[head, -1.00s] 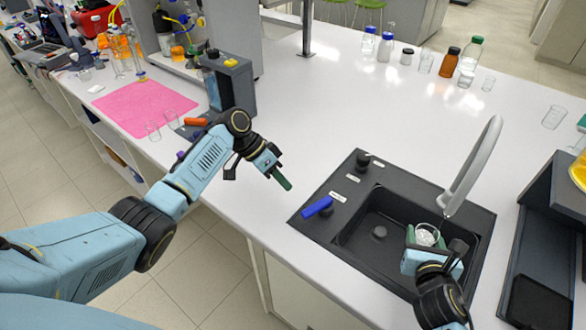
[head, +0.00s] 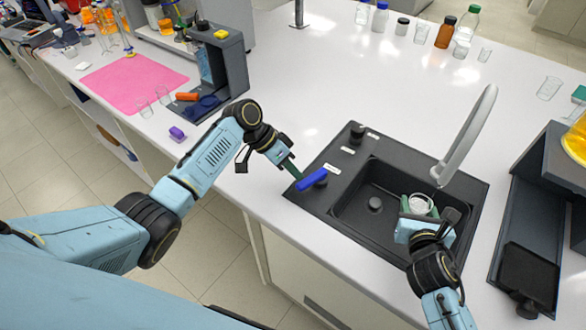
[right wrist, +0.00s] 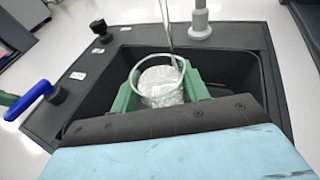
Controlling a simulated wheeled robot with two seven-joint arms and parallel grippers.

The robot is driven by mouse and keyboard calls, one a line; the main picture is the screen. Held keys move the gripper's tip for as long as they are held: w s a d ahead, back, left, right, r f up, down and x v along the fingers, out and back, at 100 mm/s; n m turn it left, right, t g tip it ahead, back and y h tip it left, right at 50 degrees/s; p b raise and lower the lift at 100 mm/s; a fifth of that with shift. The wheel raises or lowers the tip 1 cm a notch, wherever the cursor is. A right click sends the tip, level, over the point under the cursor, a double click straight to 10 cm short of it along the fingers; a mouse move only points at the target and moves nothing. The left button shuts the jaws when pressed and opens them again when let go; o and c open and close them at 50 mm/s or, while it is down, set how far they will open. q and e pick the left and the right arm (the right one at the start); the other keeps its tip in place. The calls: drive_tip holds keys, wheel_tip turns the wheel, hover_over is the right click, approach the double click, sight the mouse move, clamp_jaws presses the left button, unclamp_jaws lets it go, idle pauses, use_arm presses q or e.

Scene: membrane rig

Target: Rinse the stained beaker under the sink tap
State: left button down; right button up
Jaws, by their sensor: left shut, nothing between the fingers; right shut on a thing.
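The clear beaker (head: 421,204) is in the sink basin (head: 355,215), upright, below the tap's spout (head: 464,142). My right gripper (head: 418,207) is shut on it, with green fingers on both sides in the right wrist view. There, the beaker (right wrist: 160,84) looks whitish and bubbly inside, and a thin clear streak like running water comes down into it. Any stain cannot be made out. My left gripper (head: 294,174) is shut and empty, its fingertips at the near left end of the blue tap lever (head: 312,179). I cannot tell whether they touch.
A dark knob (head: 357,132) stands on the sink's back left corner. Several bottles and glasses, including a brown bottle (head: 445,33), stand at the back. A dark rack (head: 530,225) is right of the sink. A pink mat (head: 130,82) lies far left.

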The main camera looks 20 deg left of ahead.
use_arm(q)
drive_tip(key=shift+s+d+n+t, duration=0.4)
drive_tip(key=shift+s+n+t, duration=0.25)
drive_tip(key=shift+n, duration=0.35)
drive_tip(key=shift+s+d, duration=0.2)
drive_tip(key=shift+d, duration=0.05)
drive_tip(key=a, duration=0.2)
drive_tip(key=w+a, duration=0.1)
drive_tip(key=shift+a, duration=0.4)
drive_tip(key=v, duration=1)
drive_tip(key=shift+s, duration=0.15)
drive_tip(key=shift+d+r, duration=0.1)
drive_tip(key=shift+d, duration=0.05)
